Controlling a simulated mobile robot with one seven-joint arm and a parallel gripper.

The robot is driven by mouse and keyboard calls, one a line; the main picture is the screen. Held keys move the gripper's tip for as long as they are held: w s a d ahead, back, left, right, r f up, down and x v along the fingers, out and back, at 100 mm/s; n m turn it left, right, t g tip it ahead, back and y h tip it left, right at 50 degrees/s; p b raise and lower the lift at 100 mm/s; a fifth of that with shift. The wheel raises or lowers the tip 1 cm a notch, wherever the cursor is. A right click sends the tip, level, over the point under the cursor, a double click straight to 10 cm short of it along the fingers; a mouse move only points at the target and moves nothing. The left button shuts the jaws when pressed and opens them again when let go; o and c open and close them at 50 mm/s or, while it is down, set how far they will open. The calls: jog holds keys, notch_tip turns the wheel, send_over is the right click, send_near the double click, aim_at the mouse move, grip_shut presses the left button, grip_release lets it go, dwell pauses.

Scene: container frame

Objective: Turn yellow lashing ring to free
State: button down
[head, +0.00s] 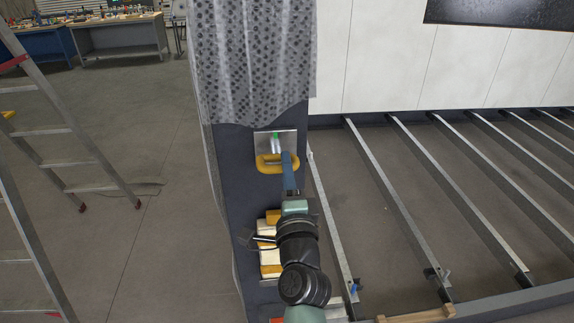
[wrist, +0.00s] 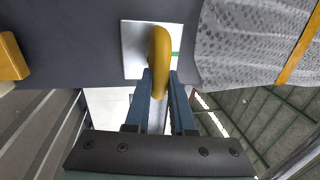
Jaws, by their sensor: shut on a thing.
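The yellow lashing ring (head: 268,166) hangs on a silver metal plate (head: 284,140) on the dark post, below the grey patterned sheet. A green mark (head: 275,135) shows on the plate. In the wrist view the ring (wrist: 159,50) stands between the blue fingers of my gripper (wrist: 160,88), and the plate (wrist: 135,50) lies behind it. My gripper is shut on the ring; in the head view its fingers (head: 289,172) meet the ring's right side. The fingers hide part of the ring.
A grey patterned sheet (head: 255,60) hangs above the plate. Yellow and white blocks (head: 268,250) sit lower on the post. Metal floor beams (head: 395,195) run at the right. An aluminium ladder (head: 70,160) stands at the left, with open floor between (head: 165,200).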

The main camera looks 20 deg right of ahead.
jog(key=shift+w+a+r, duration=0.1)
jog(key=shift+a+r, duration=0.05)
jog(key=shift+a, duration=0.05)
jog(key=c, duration=0.8)
grip_release()
jog(key=shift+o, duration=0.2)
jog(key=shift+w+f, duration=0.15)
jog(key=shift+f, duration=0.05)
jog(key=p+v, duration=0.1)
jog(key=v, duration=1.2)
